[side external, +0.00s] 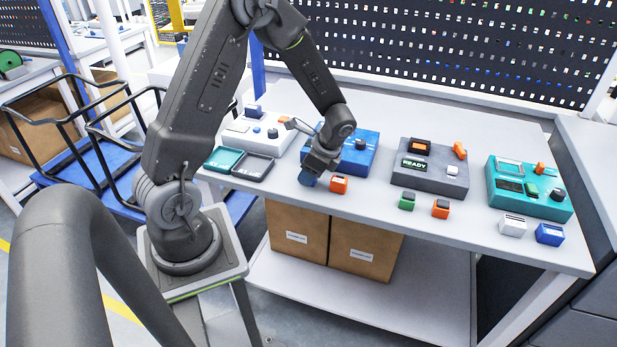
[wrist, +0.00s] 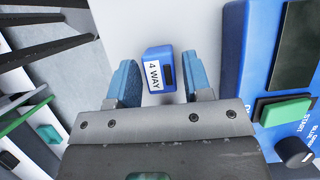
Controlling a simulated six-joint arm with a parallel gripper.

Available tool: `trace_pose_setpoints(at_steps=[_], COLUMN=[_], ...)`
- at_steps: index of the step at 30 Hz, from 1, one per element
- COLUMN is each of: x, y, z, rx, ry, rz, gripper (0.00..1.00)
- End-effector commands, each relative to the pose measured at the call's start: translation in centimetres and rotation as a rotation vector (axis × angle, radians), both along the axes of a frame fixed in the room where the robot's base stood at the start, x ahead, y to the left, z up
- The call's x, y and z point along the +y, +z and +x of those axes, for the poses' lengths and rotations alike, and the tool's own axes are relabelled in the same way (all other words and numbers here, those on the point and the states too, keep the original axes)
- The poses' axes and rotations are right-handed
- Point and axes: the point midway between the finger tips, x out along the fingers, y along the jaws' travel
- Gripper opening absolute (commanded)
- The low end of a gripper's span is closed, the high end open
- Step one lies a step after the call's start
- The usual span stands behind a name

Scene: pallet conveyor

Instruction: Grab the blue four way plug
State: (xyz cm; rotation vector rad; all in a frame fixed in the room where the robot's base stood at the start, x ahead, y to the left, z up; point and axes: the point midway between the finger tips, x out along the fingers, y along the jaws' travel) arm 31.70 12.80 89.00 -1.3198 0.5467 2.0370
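The blue four way plug (wrist: 166,71), with a white "4 WAY" label, sits on the white table in the wrist view. My gripper (wrist: 157,66) is open, with one blue finger on each side of the plug. A gap shows between the plug and each finger. In the side external view my gripper (side external: 308,179) is low over the table's front edge, just left of an orange plug (side external: 338,184). There I cannot tell the plug from the blue fingers.
A blue device (side external: 362,157) stands behind my gripper. A grey device (side external: 430,172) and a teal device (side external: 520,190) stand to the right, with small plugs before them, including another blue plug (side external: 549,234). A teal and dark tray (side external: 238,162) lies left.

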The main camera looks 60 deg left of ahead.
Motion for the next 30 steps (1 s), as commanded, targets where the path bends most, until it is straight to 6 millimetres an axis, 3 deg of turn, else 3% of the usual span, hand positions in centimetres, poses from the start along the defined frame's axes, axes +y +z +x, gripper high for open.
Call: trace_pose_setpoints(at_steps=[12, 23, 30], x=[0.0, 0.0, 0.0], y=[0.0, 0.7, 4.3], z=[0.0, 0.1, 0.1], rx=[-0.001, -0.002, -0.008], ry=[0.000, 0.000, 0.001], rz=[0.001, 0.001, 0.002], gripper=[0.07, 0.06, 0.06])
